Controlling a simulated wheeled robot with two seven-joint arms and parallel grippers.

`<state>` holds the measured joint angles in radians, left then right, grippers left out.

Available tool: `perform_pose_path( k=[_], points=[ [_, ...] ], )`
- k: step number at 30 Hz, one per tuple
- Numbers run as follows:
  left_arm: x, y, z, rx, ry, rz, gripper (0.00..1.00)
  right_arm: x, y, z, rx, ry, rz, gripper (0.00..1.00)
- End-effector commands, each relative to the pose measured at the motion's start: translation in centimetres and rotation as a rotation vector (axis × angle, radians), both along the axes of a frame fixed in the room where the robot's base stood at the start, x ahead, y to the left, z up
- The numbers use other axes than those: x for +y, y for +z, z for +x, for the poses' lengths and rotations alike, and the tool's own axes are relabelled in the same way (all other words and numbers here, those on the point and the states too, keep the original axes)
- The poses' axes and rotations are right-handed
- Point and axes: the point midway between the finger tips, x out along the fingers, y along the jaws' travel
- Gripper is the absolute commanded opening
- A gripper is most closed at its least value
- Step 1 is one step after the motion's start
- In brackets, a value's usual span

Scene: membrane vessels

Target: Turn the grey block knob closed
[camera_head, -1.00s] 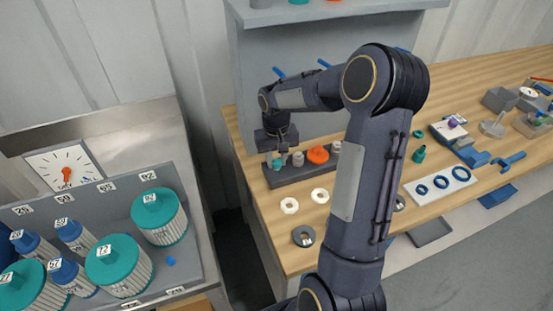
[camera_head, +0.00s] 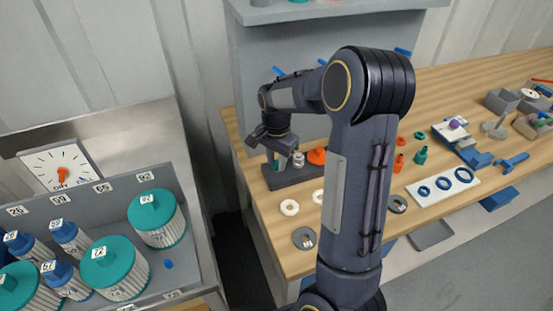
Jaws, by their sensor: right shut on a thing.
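A long dark grey block (camera_head: 297,178) lies on the wooden bench against the grey panel. It carries a row of small knobs: a teal one (camera_head: 277,165) at the left end, a pale grey one (camera_head: 298,160) and an orange one (camera_head: 317,156). My right gripper (camera_head: 280,160) points down at the left end of the block, shut on the teal knob, which its fingers partly hide. The gripper body is turned askew to the block. My forearm hides the block's right end. My left gripper is not in view.
On the bench in front of the block lie pale rings (camera_head: 290,207) and a dark disc (camera_head: 304,238). A white plate with blue rings (camera_head: 442,184) lies right of my arm. At left, a grey tray holds teal-lidded vessels (camera_head: 113,268) below a dial (camera_head: 60,167).

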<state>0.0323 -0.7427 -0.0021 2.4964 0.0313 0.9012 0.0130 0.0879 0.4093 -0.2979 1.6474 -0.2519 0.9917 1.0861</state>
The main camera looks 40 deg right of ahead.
Motion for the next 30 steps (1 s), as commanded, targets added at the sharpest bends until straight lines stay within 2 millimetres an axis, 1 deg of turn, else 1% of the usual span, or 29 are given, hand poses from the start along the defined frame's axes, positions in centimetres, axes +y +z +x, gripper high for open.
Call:
perform_pose_path(
  k=[6,12,19,30],
  points=[
    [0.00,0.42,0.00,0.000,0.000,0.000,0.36,0.02,0.19,0.06,-0.002,-0.172,-0.002,0.04],
    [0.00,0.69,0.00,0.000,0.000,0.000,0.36,0.00,0.17,0.06,-0.003,-0.289,-0.001,0.04],
    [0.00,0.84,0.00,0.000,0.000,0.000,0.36,-0.04,0.12,0.05,-0.002,-0.362,-0.002,0.04],
    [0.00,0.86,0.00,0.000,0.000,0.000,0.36,-0.05,0.09,0.04,-0.003,-0.386,0.000,0.04]
  ],
)
